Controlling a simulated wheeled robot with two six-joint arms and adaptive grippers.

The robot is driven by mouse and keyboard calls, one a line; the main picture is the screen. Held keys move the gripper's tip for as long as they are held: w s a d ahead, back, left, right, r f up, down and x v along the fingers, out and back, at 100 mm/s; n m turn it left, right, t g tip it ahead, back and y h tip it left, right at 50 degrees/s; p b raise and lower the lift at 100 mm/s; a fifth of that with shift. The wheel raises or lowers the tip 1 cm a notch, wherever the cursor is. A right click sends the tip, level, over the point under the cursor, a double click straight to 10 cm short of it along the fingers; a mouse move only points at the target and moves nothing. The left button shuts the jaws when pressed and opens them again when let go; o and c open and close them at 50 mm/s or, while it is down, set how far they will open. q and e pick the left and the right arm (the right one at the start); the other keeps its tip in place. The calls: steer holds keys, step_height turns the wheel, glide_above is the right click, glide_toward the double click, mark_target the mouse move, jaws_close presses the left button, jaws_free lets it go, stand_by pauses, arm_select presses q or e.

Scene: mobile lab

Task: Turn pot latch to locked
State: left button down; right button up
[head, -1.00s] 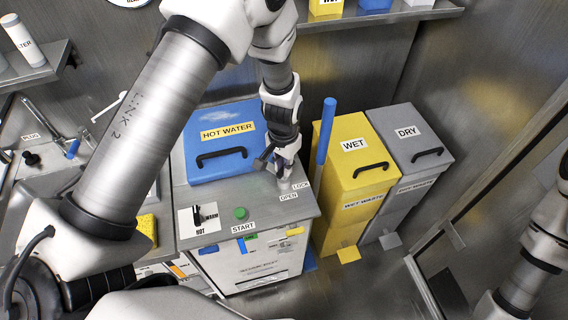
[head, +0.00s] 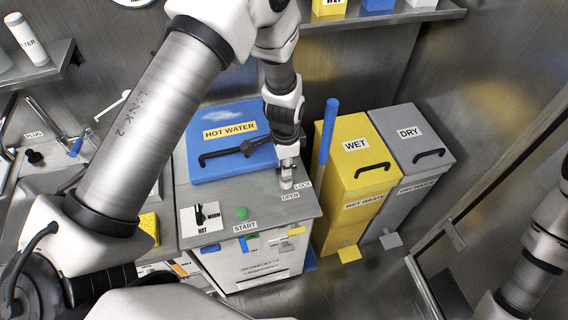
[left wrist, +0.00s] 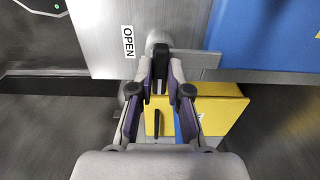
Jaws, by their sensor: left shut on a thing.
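The pot latch is on the grey top of the pot unit (head: 255,196), at its right side by the OPEN label (head: 291,196) and LOCK label (head: 303,184). Its light grey base (head: 286,184) shows just below my left gripper (head: 287,168). In the left wrist view, the fingers of my left gripper (left wrist: 160,72) are shut on the black latch handle (left wrist: 160,54), with the rounded grey base (left wrist: 157,37) behind it. The OPEN label (left wrist: 128,41) is to the left there. The fingers hide much of the latch in the head view. My right gripper is out of view.
The blue HOT WATER lid (head: 228,125) with a black handle is behind the latch. A green START button (head: 242,213) and a HOT/WARM switch (head: 200,217) are to the left. The yellow WET bin (head: 345,160) and grey DRY bin (head: 405,145) stand to the right.

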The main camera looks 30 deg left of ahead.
arm_select(q)
steer(key=shift+s+f, duration=0.1)
steer(key=shift+f, duration=0.1)
steer(key=c, duration=1.1)
jaws_free()
steer(key=shift+d, duration=0.1)
steer(key=shift+c, duration=0.2)
steer(key=shift+w+d, duration=0.15)
steer(key=shift+w, duration=0.15)
step_height(320, 180, up, 12)
steer(key=shift+f, duration=0.1)
